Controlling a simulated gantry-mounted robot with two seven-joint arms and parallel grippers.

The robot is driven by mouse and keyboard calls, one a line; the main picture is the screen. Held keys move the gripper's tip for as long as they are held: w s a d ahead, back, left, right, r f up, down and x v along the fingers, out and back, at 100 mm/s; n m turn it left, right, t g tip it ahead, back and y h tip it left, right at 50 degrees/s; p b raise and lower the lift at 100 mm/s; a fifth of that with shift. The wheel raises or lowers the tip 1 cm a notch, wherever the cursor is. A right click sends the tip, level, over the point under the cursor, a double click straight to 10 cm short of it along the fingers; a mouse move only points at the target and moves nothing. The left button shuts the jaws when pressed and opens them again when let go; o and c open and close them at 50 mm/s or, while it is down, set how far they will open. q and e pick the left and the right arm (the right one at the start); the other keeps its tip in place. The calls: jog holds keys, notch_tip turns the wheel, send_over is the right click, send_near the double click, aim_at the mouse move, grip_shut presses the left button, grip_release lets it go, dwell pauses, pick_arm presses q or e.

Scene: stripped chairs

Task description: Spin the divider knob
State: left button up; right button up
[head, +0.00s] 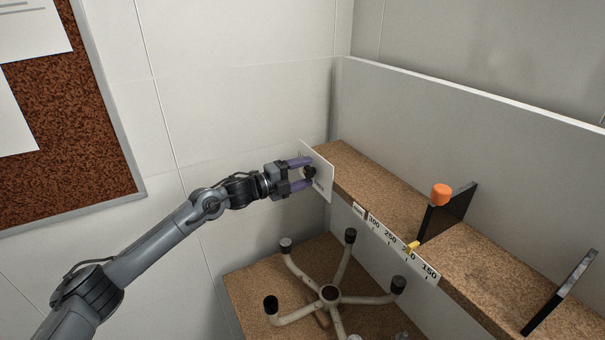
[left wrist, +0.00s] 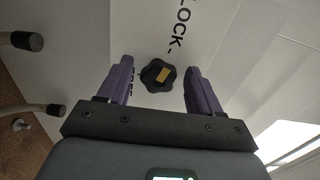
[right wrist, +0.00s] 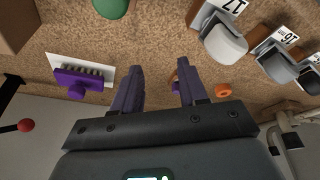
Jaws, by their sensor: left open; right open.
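The divider knob (left wrist: 158,75) is a black lobed knob with a yellow mark on its face. It sits on a white plate (head: 322,160) with LOCK lettering and a second, partly hidden word. The plate stands at the left end of the shelf in the head view. My left gripper (head: 307,173) is open, with its purple fingers at the plate. In the left wrist view the knob lies between the fingers, with a visible gap on either side. My right gripper (right wrist: 159,72) is open above a brown speckled surface; it does not show in the head view.
The shelf (head: 370,185) carries a number scale (head: 395,240), a yellow pointer (head: 412,247), an orange knob (head: 441,194) and dark dividers. A five-legged chair base (head: 329,293) lies below. Near my right gripper are a purple brush-like piece (right wrist: 78,88) and an orange ring (right wrist: 223,90).

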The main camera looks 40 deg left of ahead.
pick_arm(q)
jog(key=shift+s+a+f, duration=0.1)
jog(key=shift+s+a, duration=0.1)
jog(key=shift+s, duration=0.25)
jog(key=b+v, duration=0.2)
jog(key=v, duration=0.7)
jog(key=shift+s, duration=0.4)
jog(key=shift+a, duration=0.1)
